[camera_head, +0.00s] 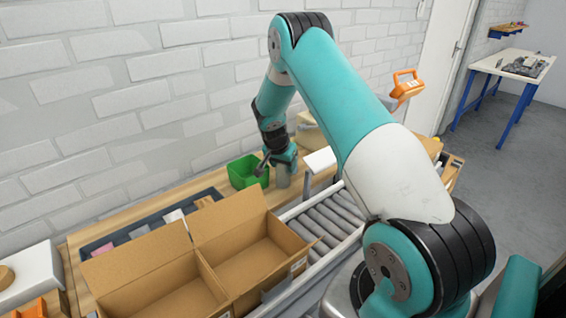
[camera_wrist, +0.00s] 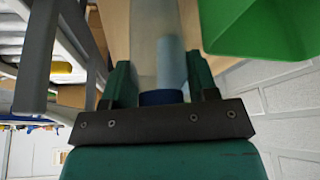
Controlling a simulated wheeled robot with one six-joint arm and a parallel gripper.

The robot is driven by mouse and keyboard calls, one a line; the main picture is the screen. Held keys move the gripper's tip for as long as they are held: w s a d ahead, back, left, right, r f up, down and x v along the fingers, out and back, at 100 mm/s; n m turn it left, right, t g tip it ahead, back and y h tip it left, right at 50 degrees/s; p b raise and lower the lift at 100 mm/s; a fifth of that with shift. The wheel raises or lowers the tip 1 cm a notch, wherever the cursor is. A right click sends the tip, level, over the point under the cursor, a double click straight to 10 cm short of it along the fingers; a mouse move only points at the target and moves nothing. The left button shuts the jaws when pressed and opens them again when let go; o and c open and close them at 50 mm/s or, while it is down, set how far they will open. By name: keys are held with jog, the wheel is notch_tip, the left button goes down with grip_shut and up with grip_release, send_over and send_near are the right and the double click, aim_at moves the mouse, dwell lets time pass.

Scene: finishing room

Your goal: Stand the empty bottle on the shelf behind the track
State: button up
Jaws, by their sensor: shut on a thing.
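A clear grey bottle with a blue cap (camera_wrist: 160,97) is between the two green fingers of my gripper (camera_wrist: 160,85) in the wrist view. My gripper is shut on it. In the head view the bottle (camera_head: 282,177) shows as a small grey shape under my gripper (camera_head: 276,163), beside a green bin. The wooden shelf (camera_head: 130,215) runs along the white brick wall behind the roller track (camera_head: 335,215). I cannot tell whether the bottle's base touches the shelf.
The green bin (camera_head: 245,172) stands close left of my gripper and also shows in the wrist view (camera_wrist: 262,22). A grey tray (camera_head: 122,236) with small items lies further left on the shelf. Open cardboard boxes (camera_head: 172,268) stand in front. A grey frame post (camera_wrist: 38,55) is near the gripper.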

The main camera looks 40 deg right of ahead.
jog(key=o, duration=0.6)
jog(key=shift+f, duration=0.1)
jog(key=b+v, duration=0.3)
jog(key=v, duration=0.9)
jog(key=s+a+r+n+t+y, duration=0.1)
jog(key=s+a+r+n, duration=0.15)
jog(key=a, duration=0.35)
jog(key=s+a+r+n+y, duration=0.1)
jog(key=a+r+n+y, duration=0.15)
jog(key=a, duration=0.45)
jog(key=s+a+r+n+y, duration=0.1)
jog(key=s+a+r+n, duration=0.1)
jog(key=s+a+n, duration=0.3)
jog(key=s+a+r+n+y, duration=0.1)
jog(key=s+a+r+n, duration=0.2)
jog(key=a, duration=0.5)
jog(key=s+a+n+y, duration=0.1)
jog(key=s+a+n, duration=0.1)
jog(key=s, duration=0.4)
jog(key=s+a+r+n+g+y, duration=0.1)
jog(key=s+a+n, duration=0.2)
jog(key=s, duration=0.3)
jog(key=s+a+r+n+g+y, duration=0.1)
jog(key=s+a+n, duration=0.2)
jog(key=s, duration=0.3)
jog(key=shift+s+a+r, duration=0.1)
jog(key=shift+s+a, duration=0.25)
jog(key=shift+a, duration=0.3)
